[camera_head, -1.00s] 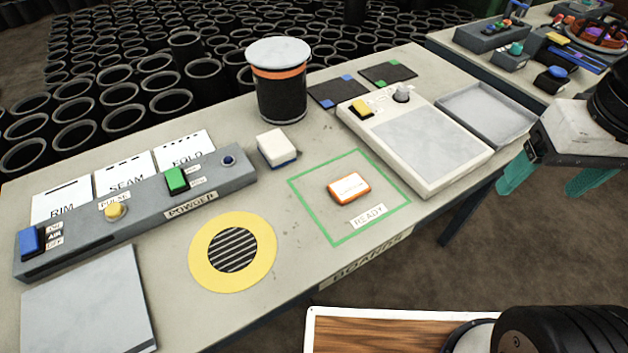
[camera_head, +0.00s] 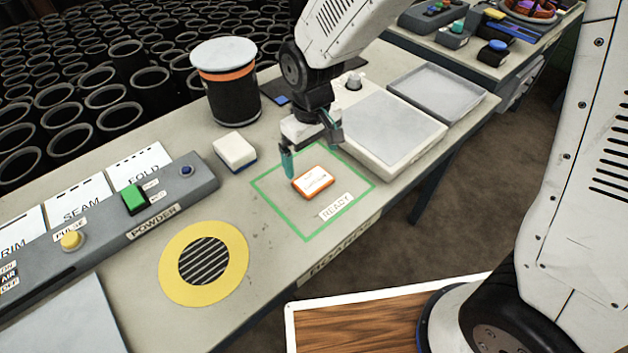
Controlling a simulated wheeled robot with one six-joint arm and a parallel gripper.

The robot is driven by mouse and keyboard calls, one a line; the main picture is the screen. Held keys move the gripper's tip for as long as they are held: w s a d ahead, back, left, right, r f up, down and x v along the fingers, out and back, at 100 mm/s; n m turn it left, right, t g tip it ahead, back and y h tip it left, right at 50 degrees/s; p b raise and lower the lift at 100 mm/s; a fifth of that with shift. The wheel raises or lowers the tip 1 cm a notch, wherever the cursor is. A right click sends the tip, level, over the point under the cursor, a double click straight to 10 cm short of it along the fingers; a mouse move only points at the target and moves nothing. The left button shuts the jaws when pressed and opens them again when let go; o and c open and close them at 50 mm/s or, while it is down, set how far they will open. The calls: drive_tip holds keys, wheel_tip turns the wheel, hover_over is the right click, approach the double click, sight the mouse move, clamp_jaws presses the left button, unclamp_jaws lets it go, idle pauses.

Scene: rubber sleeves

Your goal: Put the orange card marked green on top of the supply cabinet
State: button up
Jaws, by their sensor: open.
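An orange-edged block with a white labelled top (camera_head: 313,181) lies flat inside a green outlined square marked READY (camera_head: 335,206). It is the only orange card-like thing on the bench; I see no green mark on it. My gripper (camera_head: 312,150) is open and empty, its teal fingers pointing down just above and behind the block. I cannot tell whether a finger touches it. No supply cabinet can be made out in this view.
A dark canister with a pale lid (camera_head: 225,88), a white block (camera_head: 235,152), a control strip (camera_head: 120,215) and a yellow-ringed grille (camera_head: 204,262) share the bench. A pale panel box (camera_head: 395,130) and grey tray (camera_head: 437,88) stand right. My arm hides part of the back.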

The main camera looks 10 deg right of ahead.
sight(313, 180)
wheel_tip(313, 180, down, 8)
drive_tip(key=shift+w+d+r, duration=0.1)
drive_tip(key=shift+d, duration=0.05)
drive_tip(key=c, duration=1.1)
drive_tip(key=shift+r, duration=0.1)
